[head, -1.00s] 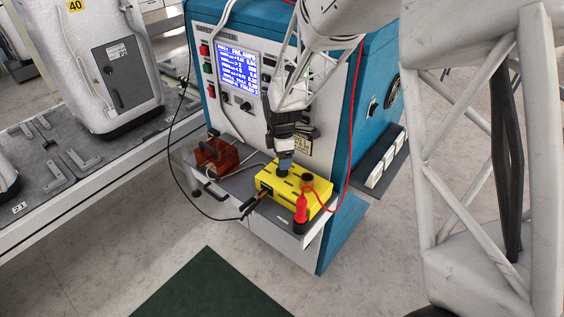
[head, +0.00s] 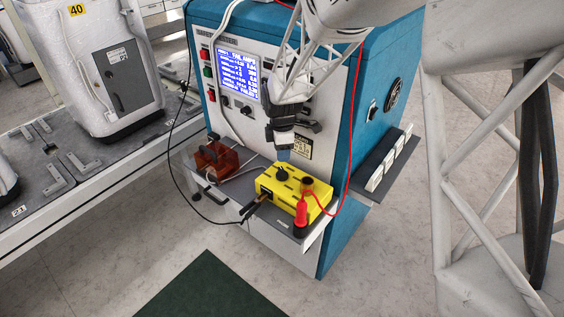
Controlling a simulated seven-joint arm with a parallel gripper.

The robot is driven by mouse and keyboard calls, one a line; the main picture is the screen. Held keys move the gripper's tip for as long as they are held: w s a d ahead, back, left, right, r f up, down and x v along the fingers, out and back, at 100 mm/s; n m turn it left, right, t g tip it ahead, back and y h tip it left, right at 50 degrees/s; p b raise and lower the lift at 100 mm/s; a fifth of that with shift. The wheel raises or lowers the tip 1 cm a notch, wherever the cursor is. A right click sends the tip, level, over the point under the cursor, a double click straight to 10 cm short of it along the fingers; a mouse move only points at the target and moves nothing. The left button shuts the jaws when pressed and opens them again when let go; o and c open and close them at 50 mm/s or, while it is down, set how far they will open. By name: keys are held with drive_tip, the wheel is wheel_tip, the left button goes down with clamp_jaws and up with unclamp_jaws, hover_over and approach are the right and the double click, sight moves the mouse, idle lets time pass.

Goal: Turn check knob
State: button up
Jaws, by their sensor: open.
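A yellow box (head: 289,196) lies on the grey shelf of the blue and white test machine (head: 230,125). A black knob (head: 281,174) stands on its top at the back left, and another black round part (head: 307,183) is at the right. Which of them is the check knob I cannot tell for sure. A red plug (head: 301,213) and a dark probe (head: 258,202) are at its front side. My gripper (head: 283,155) is open and empty, pointing down just above the back-left knob, apart from it. Its fingertips are too small to see clearly.
The machine has a lit blue screen (head: 238,75) with small knobs and switches beside and below it. A red-brown box (head: 214,161) sits at the shelf's left. A red cable (head: 349,150) and a black cable hang around the shelf. A bench with a white unit (head: 108,70) is at left.

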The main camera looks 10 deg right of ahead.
sight(282, 170)
drive_tip(key=m, duration=1.5)
drive_tip(key=shift+m, duration=0.3)
drive_tip(key=shift+f, duration=0.1)
drive_tip(key=shift+f, duration=3.85)
clamp_jaws()
